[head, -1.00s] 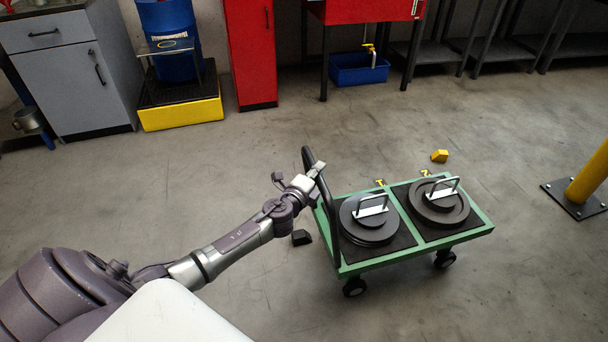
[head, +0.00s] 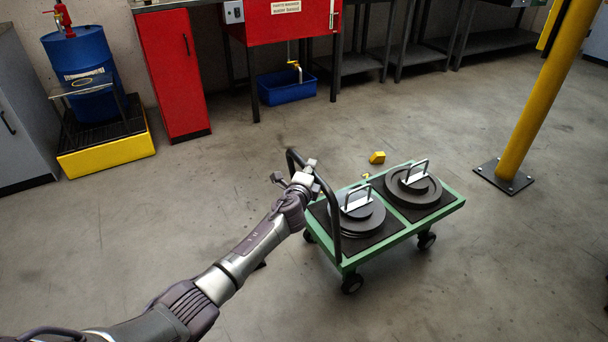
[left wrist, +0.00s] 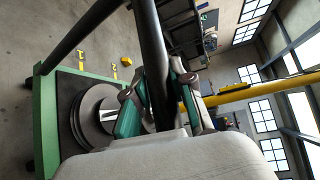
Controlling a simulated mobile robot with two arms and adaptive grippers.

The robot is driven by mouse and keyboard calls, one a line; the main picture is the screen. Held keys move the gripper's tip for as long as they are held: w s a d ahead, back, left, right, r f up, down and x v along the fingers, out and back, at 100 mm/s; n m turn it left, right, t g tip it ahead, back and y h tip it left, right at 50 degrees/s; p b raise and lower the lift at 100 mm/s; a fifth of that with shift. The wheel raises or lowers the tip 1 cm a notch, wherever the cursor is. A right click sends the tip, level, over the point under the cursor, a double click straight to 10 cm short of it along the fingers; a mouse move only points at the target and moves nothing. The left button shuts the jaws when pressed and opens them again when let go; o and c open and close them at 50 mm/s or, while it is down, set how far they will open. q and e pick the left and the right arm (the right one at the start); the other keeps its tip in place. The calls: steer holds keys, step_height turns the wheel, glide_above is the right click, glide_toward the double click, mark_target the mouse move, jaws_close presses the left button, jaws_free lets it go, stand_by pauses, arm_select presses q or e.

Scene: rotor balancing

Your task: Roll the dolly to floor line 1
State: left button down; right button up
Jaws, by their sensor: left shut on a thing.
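The dolly has a green frame (head: 395,240), dark mats, wheels and an upright black push handle (head: 334,215). Two dark stepped discs with pale bar handles, a left one (head: 369,222) and a right one (head: 425,189), sit on it. My left gripper (head: 309,176) is shut on the handle; the left wrist view shows its teal-padded fingers (left wrist: 160,103) on either side of the black bar. Yellow floor marks show in the left wrist view, a 1 (left wrist: 81,57) and what looks like a 2 (left wrist: 114,71). The floor lines themselves cannot be made out. My right gripper is out of view.
A yellow block (head: 377,157) lies on the floor behind the dolly. A yellow post (head: 545,90) on a dark base plate stands to the right. A red cabinet (head: 172,75), blue drum (head: 82,55) and blue bin (head: 287,88) line the back. Floor right of the dolly is clear.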

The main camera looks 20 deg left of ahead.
arm_select(q)
steer(key=shift+w+d, duration=0.15)
steer(key=shift+d, duration=0.3)
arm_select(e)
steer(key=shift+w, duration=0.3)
arm_select(q)
steer(key=c, duration=1)
jaws_free()
steer(key=shift+r, duration=0.1)
steer(key=shift+a, duration=0.1)
steer(key=shift+a, duration=0.1)
steer(key=shift+s, duration=0.3)
steer(key=s, duration=0.3)
steer(key=s+r, duration=0.1)
steer(key=s, duration=0.3)
steer(key=s+d, duration=0.1)
steer(key=s, duration=0.3)
steer(key=shift+s+r, duration=0.15)
steer(key=shift+r, duration=0.1)
